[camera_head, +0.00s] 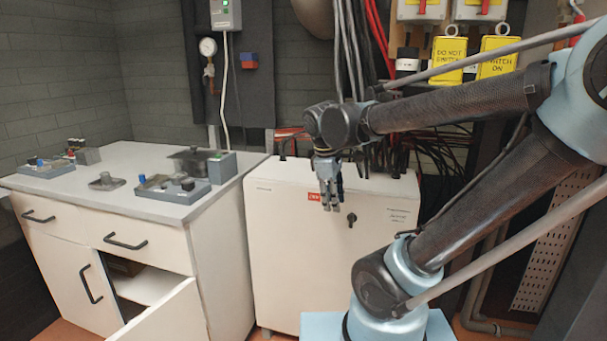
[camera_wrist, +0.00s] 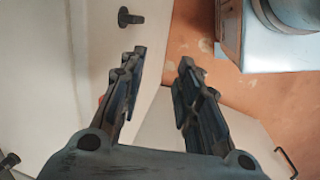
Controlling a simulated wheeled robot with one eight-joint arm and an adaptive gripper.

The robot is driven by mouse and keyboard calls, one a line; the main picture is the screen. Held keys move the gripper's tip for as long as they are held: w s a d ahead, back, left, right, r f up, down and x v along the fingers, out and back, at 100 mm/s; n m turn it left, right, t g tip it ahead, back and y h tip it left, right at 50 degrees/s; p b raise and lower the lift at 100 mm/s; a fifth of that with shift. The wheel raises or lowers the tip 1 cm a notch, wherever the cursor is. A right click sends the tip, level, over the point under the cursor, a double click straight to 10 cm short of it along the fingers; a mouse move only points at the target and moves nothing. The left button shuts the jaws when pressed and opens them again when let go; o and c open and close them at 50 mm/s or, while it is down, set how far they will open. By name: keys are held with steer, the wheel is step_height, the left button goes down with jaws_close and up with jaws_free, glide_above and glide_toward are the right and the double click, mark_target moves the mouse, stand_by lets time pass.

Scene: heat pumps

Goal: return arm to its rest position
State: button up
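My gripper (camera_head: 331,207) hangs pointing down at the end of my arm, in front of the upper part of the white heat pump cabinet (camera_head: 285,260). In the wrist view my gripper (camera_wrist: 160,75) has its two fingers apart, with nothing between them. The cabinet's black knob (camera_head: 351,219) is just to the right of the fingertips in the head view. The knob also shows in the wrist view (camera_wrist: 130,18), beyond the left finger. No contact between fingers and knob shows.
A white workbench (camera_head: 150,235) stands at left with trays and fittings on top. Its lower door (camera_head: 172,315) is open. Yellow warning tags (camera_head: 448,60), red and black cables (camera_head: 378,40) and a pressure gauge (camera_head: 208,46) are on the wall behind. Orange floor (camera_wrist: 245,100) shows below my gripper.

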steer(key=s+d+f+m+y, duration=0.1)
steer(key=s+d+f+m, duration=0.8)
steer(key=d+f+m, duration=0.2)
steer(key=shift+m+y, duration=0.4)
steer(key=shift+m, duration=0.9)
steer(key=shift+a+f, duration=0.1)
steer(key=shift+f, duration=0.05)
